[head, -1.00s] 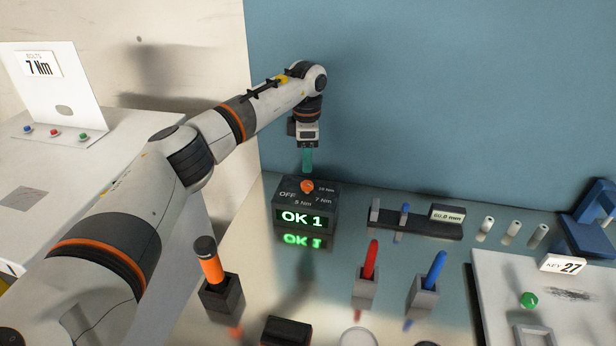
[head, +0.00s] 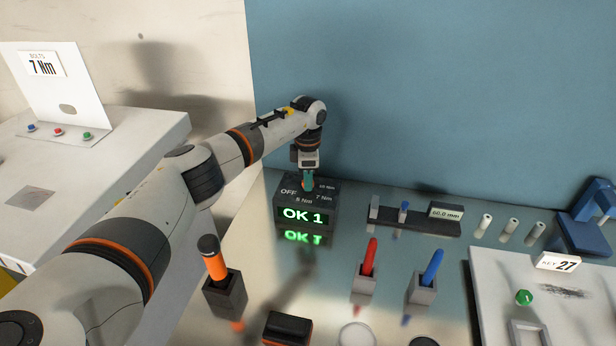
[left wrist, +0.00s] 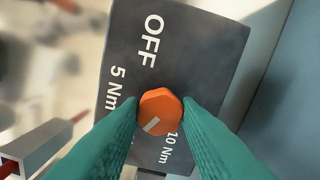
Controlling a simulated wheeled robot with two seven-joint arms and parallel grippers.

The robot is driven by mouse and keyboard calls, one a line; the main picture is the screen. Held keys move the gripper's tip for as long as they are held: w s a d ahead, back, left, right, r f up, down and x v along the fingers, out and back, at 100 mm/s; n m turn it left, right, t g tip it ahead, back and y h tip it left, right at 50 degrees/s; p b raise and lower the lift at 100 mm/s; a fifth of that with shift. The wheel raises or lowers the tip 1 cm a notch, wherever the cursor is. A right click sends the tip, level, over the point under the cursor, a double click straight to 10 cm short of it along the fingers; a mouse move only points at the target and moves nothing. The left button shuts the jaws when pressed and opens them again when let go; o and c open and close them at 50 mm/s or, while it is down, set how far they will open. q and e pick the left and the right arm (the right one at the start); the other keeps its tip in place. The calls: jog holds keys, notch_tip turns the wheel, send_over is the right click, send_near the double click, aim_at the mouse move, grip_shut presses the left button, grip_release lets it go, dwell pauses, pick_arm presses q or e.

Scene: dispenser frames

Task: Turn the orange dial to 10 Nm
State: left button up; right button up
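The orange dial (left wrist: 158,111) sits on the dark dispenser box (head: 322,196), whose lit display reads "OK 1". In the left wrist view the labels OFF, 5 Nm and 10 Nm show around it; the 7 Nm label is mostly hidden by a finger. The dial's pale mark points down-left, between 5 Nm and 10 Nm, towards the hidden label. My left gripper (head: 307,180) is down at the dial. Its green fingertips are on either side of the dial, very close; I cannot tell whether they touch it. My right gripper is out of view.
A screwdriver-like orange tool (head: 213,260) stands in a holder in front. Red (head: 370,258) and blue (head: 431,268) tools stand in holders to the right. A dark rack (head: 415,221) with a 60.0 mm sign lies right of the box. The blue wall (head: 440,90) is close behind.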

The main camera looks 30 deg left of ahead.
pick_arm(q)
jog(key=c, duration=0.3)
jog(key=shift+n+b, duration=0.4)
jog(key=shift+n, duration=0.7)
jog(key=n, duration=0.2)
jog(key=shift+n+b, duration=0.3)
jog(key=n, duration=0.3)
jog(key=shift+n, duration=0.3)
jog(key=shift+r+n, duration=0.1)
jog(key=shift+n, duration=1.8)
jog(key=o, duration=1)
